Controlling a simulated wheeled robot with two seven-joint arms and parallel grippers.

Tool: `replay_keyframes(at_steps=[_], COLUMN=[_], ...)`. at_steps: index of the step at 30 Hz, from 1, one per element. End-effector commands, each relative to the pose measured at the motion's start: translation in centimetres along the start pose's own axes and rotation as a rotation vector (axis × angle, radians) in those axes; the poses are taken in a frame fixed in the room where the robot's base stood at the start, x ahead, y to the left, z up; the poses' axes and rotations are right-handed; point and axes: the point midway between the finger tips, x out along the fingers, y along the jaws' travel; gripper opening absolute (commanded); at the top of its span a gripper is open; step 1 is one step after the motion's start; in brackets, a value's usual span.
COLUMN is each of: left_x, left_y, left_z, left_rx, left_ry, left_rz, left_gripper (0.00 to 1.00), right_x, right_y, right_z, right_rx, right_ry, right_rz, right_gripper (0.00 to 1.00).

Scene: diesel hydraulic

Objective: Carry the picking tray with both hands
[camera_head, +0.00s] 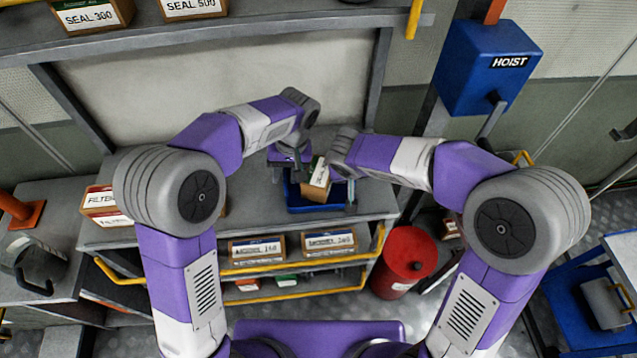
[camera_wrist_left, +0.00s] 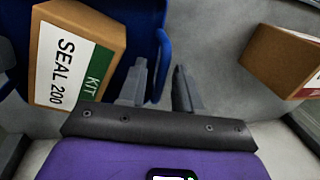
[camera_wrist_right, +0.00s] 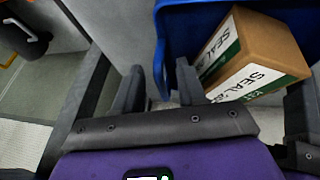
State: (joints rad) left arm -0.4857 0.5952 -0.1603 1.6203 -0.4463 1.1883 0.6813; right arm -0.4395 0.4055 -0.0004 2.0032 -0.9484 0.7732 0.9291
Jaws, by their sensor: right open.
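The blue picking tray (camera_head: 318,209) rests on the shelf top and holds a brown seal kit box (camera_head: 318,180). The box's label reads SEAL 200 in the left wrist view (camera_wrist_left: 75,60). My left gripper (camera_head: 290,165) is at the tray's left end; in the left wrist view (camera_wrist_left: 158,80) its fingers are apart, with the blue tray wall (camera_wrist_left: 165,48) between them. My right gripper (camera_wrist_right: 160,80) is open at the tray's right end, its fingers either side of the blue wall (camera_wrist_right: 160,50). Contact of the fingers with the walls cannot be told.
A brown box (camera_wrist_left: 275,60) stands outside the tray. A filter box (camera_head: 103,203) sits at the shelf's left. Labelled boxes (camera_head: 257,249) fill the lower shelf. A red drum (camera_head: 404,258) stands right of the shelf, and a blue hoist box (camera_head: 485,65) hangs above right.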

Motion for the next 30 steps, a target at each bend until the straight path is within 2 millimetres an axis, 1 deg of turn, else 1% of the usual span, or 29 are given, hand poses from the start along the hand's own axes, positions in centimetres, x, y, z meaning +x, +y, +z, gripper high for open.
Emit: replay_keyframes(at_steps=[3, 10, 16, 17, 18, 30], left_x=[0.4, 0.4, 0.38, 0.38, 0.37, 0.25], left_y=[-0.02, -0.03, -0.02, -0.02, -0.02, -0.02], left_z=[0.04, 0.02, 0.01, 0.01, 0.01, -0.02], left_rx=[0.0, 0.0, 0.0, 0.0, 0.0, -0.001], left_ry=[-0.001, -0.001, 0.0, 0.0, 0.0, 0.001], left_rz=[-0.001, -0.001, 0.0, 0.0, 0.0, 0.001], left_gripper=[0.33, 0.33, 0.03, 0.0, 0.0, 0.0], right_x=[0.39, 0.39, 0.37, 0.37, 0.37, 0.26], right_y=[0.01, 0.01, 0.01, 0.01, 0.01, 0.01], right_z=[0.04, 0.02, 0.01, 0.01, 0.01, -0.07], right_rx=[0.0, 0.001, 0.001, 0.001, 0.001, 0.001], right_ry=[-0.001, 0.0, 0.0, 0.0, 0.0, 0.002], right_rz=[0.0, 0.0, 0.0, 0.0, 0.0, -0.001], right_gripper=[0.4, 0.4, 0.1, 0.05, 0.0, 0.0])
